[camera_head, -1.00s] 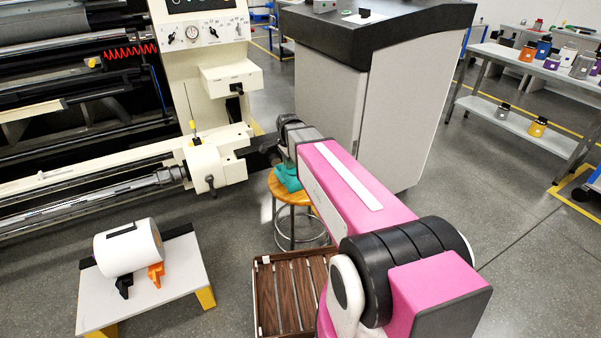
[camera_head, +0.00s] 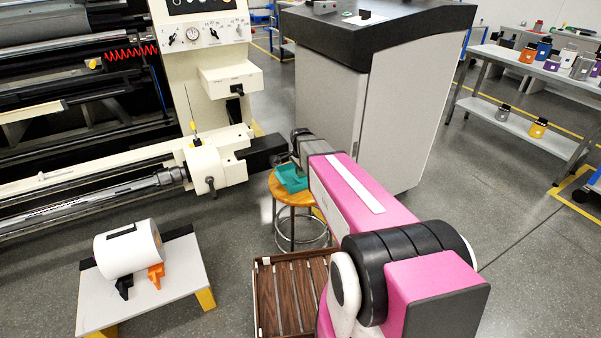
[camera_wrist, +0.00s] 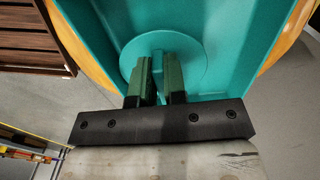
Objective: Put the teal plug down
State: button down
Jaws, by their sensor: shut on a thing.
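A teal tray (camera_head: 291,180) sits on the round wooden stool (camera_head: 284,197) in the head view. In the wrist view the tray (camera_wrist: 235,50) fills the upper middle. The teal plug (camera_wrist: 190,58) is a round disc with a small upright tab, and it appears within the tray. My gripper (camera_wrist: 160,78) is shut on the plug's tab, with one dark green finger on each side. I cannot tell whether the disc touches the tray floor. In the head view my arm hides part of the tray, and the plug cannot be made out.
A lathe (camera_head: 207,165) stands close on the left of the stool, its dark end near my gripper. A grey cabinet (camera_head: 345,130) stands behind. A slatted wooden crate (camera_head: 288,300) is on the floor in front. A low table (camera_head: 180,290) holds a white roll.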

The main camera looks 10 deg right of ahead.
jog(key=c, duration=1.2)
grip_release()
jog(key=shift+o, duration=0.2)
notch_tip(320, 180, up, 11)
jog(key=s+d+f+n, duration=0.1)
jog(key=s+f+n, duration=0.2)
jog(key=s+n, duration=0.4)
jog(key=s+d+f+n, duration=0.1)
jog(key=s+f+n, duration=0.1)
jog(key=s+n, duration=0.5)
jog(key=shift+s+f, duration=0.4)
jog(key=shift+s, duration=2.95)
